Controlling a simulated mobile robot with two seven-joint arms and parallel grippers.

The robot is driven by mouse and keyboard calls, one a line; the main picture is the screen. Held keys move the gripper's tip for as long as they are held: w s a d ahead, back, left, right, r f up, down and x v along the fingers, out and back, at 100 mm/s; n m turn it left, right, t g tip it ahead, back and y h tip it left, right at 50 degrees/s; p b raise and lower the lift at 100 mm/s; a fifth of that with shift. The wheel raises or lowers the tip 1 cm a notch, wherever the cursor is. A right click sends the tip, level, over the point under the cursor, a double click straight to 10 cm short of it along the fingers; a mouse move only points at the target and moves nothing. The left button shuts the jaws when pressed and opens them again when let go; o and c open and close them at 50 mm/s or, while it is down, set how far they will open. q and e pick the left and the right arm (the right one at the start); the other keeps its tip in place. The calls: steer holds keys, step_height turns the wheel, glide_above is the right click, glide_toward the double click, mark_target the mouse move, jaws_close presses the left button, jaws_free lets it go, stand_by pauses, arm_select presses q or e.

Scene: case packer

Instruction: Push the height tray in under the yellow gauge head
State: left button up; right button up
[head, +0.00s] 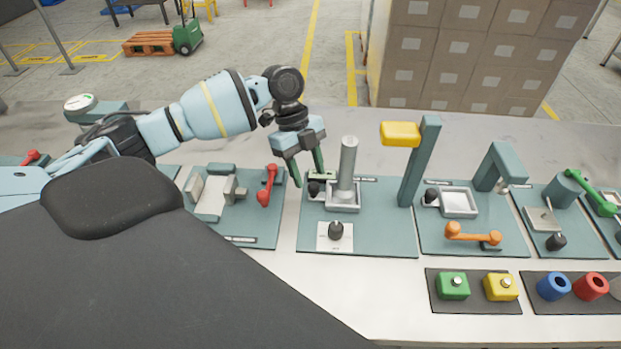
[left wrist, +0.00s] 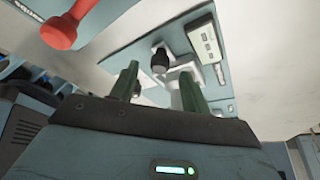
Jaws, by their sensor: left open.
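The height tray (head: 343,208) is a small grey square tray on a teal board. A tall grey cylinder (head: 348,160) stands upright in it, and a black knob (head: 314,188) is at its left side. The yellow gauge head (head: 401,134) juts left from a teal post (head: 420,165), to the right of the tray and cylinder. My left gripper (head: 307,178) is open and empty, its fingers pointing down close to the knob. In the left wrist view the black knob (left wrist: 160,62) shows just beyond the fingers (left wrist: 158,88), and one finger partly hides the tray. My right gripper is out of view.
A red-handled clamp (head: 267,186) stands left of the tray. A white plate with a black knob (head: 336,234) is in front of it. Another tray (head: 458,203) and an orange handle (head: 472,234) are to the right. Bare worktop lies behind the boards.

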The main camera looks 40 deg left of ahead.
arm_select(q)
steer(key=shift+x, duration=1.45)
jaws_close()
